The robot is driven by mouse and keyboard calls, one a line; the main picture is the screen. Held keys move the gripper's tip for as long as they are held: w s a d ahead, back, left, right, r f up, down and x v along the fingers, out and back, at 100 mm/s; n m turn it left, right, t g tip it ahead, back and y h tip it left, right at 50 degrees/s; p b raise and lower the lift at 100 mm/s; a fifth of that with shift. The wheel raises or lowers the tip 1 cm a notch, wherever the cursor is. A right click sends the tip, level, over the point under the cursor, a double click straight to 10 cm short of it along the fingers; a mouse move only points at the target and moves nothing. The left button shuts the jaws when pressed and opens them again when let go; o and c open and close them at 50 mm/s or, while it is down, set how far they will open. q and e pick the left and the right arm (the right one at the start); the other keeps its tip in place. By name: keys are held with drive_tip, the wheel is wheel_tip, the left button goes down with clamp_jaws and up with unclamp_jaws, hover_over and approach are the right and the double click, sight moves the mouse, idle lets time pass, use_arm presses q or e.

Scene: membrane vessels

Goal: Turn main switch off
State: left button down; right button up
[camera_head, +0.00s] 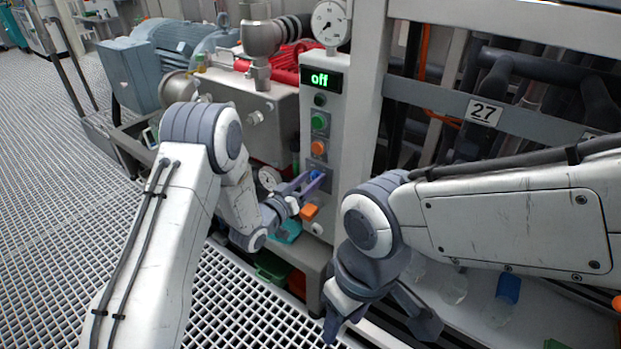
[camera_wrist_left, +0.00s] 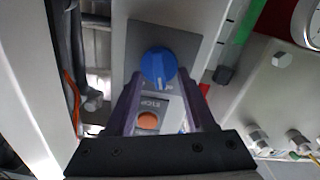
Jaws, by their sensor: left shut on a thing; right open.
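The main switch is a blue rotary knob (camera_head: 316,175) low on the narrow grey control panel (camera_head: 340,130). It also shows in the left wrist view (camera_wrist_left: 158,64), on a dark square plate. My left gripper (camera_head: 314,181) is shut on the knob, one finger on each side, as the left wrist view (camera_wrist_left: 160,80) shows. My right gripper (camera_head: 385,318) is open and empty, lower right of the panel.
The panel carries a green button (camera_head: 319,121) and an orange button (camera_head: 318,147) above the knob; the orange one, labelled STOP, shows in the left wrist view (camera_wrist_left: 147,121). A round gauge (camera_head: 330,22) tops it. A metal frame (camera_head: 490,105) numbered 27 stands right. Grating floor is open left.

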use_arm(q)
drive_tip(key=shift+w+a+f+n, duration=0.1)
drive_tip(key=shift+a+n, duration=0.1)
drive_tip(key=shift+n, duration=1)
drive_tip(key=shift+p, duration=0.3)
drive_tip(key=shift+c, duration=1.3)
unclamp_jaws()
drive_tip(key=p+v, duration=0.1)
drive_tip(key=v, duration=0.9)
drive_tip(key=shift+s, duration=0.2)
